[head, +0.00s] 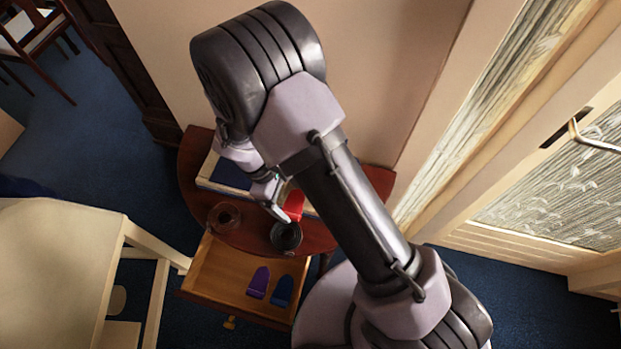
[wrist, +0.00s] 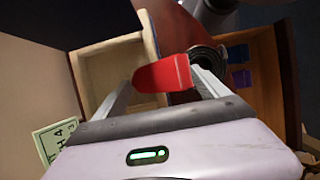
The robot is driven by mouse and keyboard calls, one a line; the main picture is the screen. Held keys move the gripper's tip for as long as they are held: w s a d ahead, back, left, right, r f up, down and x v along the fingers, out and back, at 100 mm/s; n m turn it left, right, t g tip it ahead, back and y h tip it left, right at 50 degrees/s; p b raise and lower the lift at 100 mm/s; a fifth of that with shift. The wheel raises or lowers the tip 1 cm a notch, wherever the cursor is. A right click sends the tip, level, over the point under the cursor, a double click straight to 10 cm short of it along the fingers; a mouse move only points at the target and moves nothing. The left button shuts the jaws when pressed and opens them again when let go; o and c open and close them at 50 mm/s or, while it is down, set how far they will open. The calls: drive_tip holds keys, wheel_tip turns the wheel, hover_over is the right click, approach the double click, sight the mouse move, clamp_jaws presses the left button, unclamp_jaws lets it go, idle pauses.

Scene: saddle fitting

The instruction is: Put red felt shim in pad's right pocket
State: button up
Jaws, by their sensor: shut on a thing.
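The red felt shim (head: 294,207) is held in my gripper (head: 280,203) above the table. A cream-edged tray (head: 207,167) with a dark blue area inside lies on the table behind my gripper, partly hidden by my arm. It also shows in the wrist view (wrist: 88,62), left of the shim. I cannot make out the pad or its right pocket clearly.
The reddish round-edged table (head: 192,160) also bears a brown round item (head: 224,216) and a black coil (head: 286,236). Its open drawer (head: 215,270) holds a purple shim (head: 258,282) and a blue shim (head: 283,291). A card (wrist: 56,140) shows at lower left in the wrist view.

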drive_tip(key=w+d, duration=0.1)
drive_tip(key=w, duration=0.1)
drive_tip(key=w+d+b, duration=0.1)
drive_tip(key=w, duration=0.2)
drive_tip(key=w+d+f, duration=0.1)
drive_tip(key=w+d, duration=0.1)
drive_tip(key=shift+w, duration=0.15)
drive_tip(key=shift+w+d+f+b, duration=0.1)
drive_tip(key=shift+d+f+b, duration=0.05)
drive_tip(key=shift+f+b, duration=0.8)
drive_tip(key=shift+f, duration=0.7)
drive_tip(key=shift+f, duration=0.2)
drive_tip(key=o, duration=1)
drive_tip(key=shift+r, duration=0.1)
